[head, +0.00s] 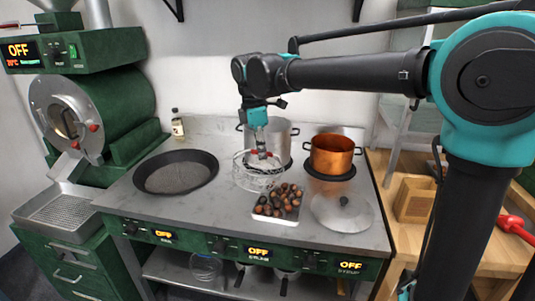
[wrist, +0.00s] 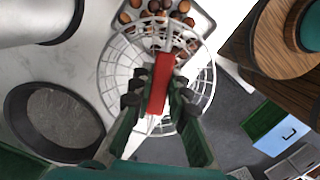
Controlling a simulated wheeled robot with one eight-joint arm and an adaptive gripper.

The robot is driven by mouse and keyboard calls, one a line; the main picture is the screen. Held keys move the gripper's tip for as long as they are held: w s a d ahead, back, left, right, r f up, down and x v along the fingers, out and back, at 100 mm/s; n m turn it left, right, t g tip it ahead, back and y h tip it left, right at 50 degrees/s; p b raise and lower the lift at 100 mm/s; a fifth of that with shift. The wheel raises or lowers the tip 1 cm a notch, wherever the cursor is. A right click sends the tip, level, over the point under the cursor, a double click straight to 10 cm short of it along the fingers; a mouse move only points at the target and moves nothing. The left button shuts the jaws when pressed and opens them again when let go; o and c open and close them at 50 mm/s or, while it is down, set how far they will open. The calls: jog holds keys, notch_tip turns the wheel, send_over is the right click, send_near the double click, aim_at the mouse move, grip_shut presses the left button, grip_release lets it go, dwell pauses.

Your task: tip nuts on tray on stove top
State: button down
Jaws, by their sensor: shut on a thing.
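Brown chestnuts (head: 279,199) lie in a heap on a small pale metal tray (head: 274,218) on the stove top (head: 190,212). They also show in the wrist view (wrist: 150,12), at the top, on the tray (wrist: 207,17). My gripper (head: 262,154) is shut on the red handle (wrist: 160,84) of a round wire basket (head: 250,180). The basket is just behind and left of the tray in the head view. In the wrist view the basket rim (wrist: 210,85) overlaps the tray's lower edge, and some chestnuts show through the wires. I cannot tell whether the basket touches the stove top.
A dark flat pan (head: 176,173) sits at left on the stove. A steel pot (head: 281,137) and a copper pot (head: 332,155) stand behind. A glass lid (head: 342,211) lies right of the tray. A green roaster (head: 80,110) is far left. The front-left stove top is clear.

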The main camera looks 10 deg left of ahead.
jog(key=h, duration=0.1)
jog(key=a+t+h, duration=0.1)
jog(key=shift+s+a+r+h, duration=0.15)
jog(key=shift+s+h, duration=0.15)
jog(key=shift+h, duration=0.1)
jog(key=shift+r, duration=1.45)
